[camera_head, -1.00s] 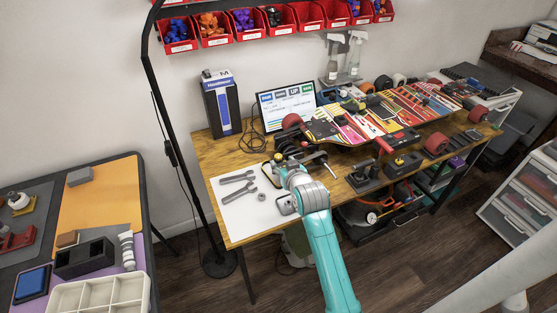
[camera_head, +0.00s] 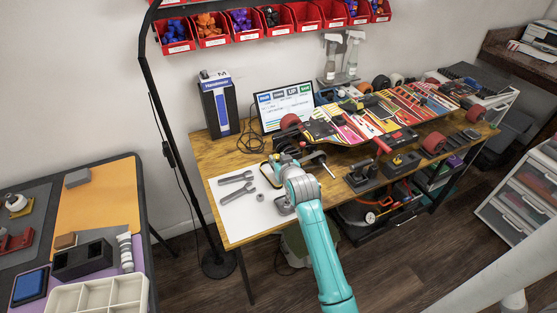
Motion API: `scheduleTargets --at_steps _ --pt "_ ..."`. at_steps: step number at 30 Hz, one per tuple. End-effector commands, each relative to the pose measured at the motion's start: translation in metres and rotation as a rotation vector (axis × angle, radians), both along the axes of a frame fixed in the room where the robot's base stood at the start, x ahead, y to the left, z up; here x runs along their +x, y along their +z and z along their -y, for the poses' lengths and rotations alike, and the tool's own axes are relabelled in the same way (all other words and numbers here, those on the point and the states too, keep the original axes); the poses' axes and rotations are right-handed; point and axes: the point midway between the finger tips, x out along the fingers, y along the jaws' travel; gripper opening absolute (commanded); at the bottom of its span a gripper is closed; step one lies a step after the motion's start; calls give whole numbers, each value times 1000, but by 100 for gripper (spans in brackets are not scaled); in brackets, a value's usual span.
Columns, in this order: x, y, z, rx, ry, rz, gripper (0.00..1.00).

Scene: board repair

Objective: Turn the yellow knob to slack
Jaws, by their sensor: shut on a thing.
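A colourful longboard (camera_head: 345,130) lies upside down on the wooden table, with red wheels (camera_head: 291,121) and trucks at its ends. My gripper (camera_head: 284,160) is at the near left end of the board, beside the dark truck parts (camera_head: 318,157). It is shut, and my wrist covers most of it. The yellow knob cannot be made out separately; it is at the jaws, hidden by my gripper. A small yellow-edged dark piece (camera_head: 268,172) shows just left of the gripper.
Two grey wrenches (camera_head: 238,178) and a nut (camera_head: 260,197) lie on a white sheet (camera_head: 240,222) left of my arm. A monitor (camera_head: 286,104) and dark tower (camera_head: 219,108) stand behind. Black tool holders (camera_head: 362,174) stand to the right.

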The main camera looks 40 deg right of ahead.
Motion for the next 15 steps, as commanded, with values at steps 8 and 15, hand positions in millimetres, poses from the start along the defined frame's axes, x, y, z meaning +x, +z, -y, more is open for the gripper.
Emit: scheduleTargets --at_steps 8,15 --pt "1 0 -2 0 -25 0 0" --pt "2 0 -4 -2 -126 -1 0"
